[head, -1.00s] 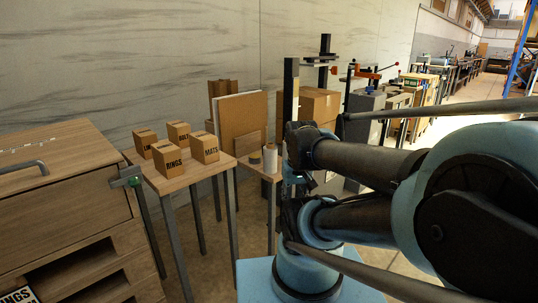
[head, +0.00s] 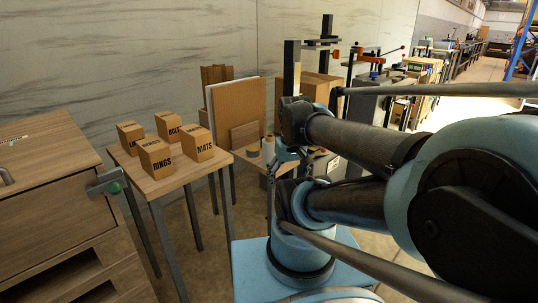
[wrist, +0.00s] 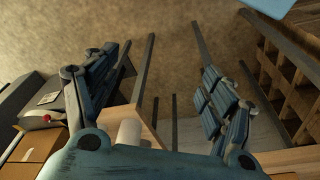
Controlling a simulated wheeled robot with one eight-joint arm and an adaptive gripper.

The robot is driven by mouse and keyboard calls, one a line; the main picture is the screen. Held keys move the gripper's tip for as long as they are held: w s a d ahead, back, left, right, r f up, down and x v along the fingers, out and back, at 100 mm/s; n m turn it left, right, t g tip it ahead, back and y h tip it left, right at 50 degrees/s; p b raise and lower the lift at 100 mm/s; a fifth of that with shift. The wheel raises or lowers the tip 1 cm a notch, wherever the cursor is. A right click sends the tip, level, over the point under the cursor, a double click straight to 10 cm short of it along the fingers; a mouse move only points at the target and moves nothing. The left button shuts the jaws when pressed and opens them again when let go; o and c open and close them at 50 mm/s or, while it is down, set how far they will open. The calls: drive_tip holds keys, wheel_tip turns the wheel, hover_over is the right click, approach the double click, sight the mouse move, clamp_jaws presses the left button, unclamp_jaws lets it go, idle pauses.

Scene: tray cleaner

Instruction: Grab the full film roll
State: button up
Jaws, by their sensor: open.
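The full film roll, a white upright cylinder (head: 268,147), stands on a small wooden table (head: 244,160) beside the back wall in the head view. A white roll (wrist: 129,132) also shows in the wrist view, low and left of centre, partly hidden by my gripper's blue body. My gripper (wrist: 160,65) is open and empty, its two dark fingers spread wide left and right. The roll is near the gripper's base in that picture, not between the fingertips. In the head view my arm partly covers the small table's right side.
A smaller yellowish-dark roll (head: 253,151) sits left of the white one. Boards (head: 237,108) lean behind them. A taller table (head: 165,182) with several labelled boxes stands to the left, beside a wooden cabinet (head: 50,190). Carton and machines crowd the right.

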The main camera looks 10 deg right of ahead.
drive_tip(key=w+r+n, duration=0.4)
drive_tip(key=w+r, duration=0.2)
drive_tip(key=w, duration=0.1)
wheel_tip(320, 180, up, 4)
drive_tip(key=n+g, duration=0.2)
drive_tip(key=n, duration=1)
hover_over(270, 150)
drive_tip(key=w, duration=0.3)
drive_tip(key=shift+w+d+f, duration=0.2)
drive_tip(key=shift+d+f, duration=0.05)
drive_tip(key=shift+f, duration=0.1)
wheel_tip(270, 150, down, 17)
drive_tip(key=shift+r, duration=0.1)
drive_tip(key=shift+w, duration=0.1)
drive_tip(key=c, duration=1.4)
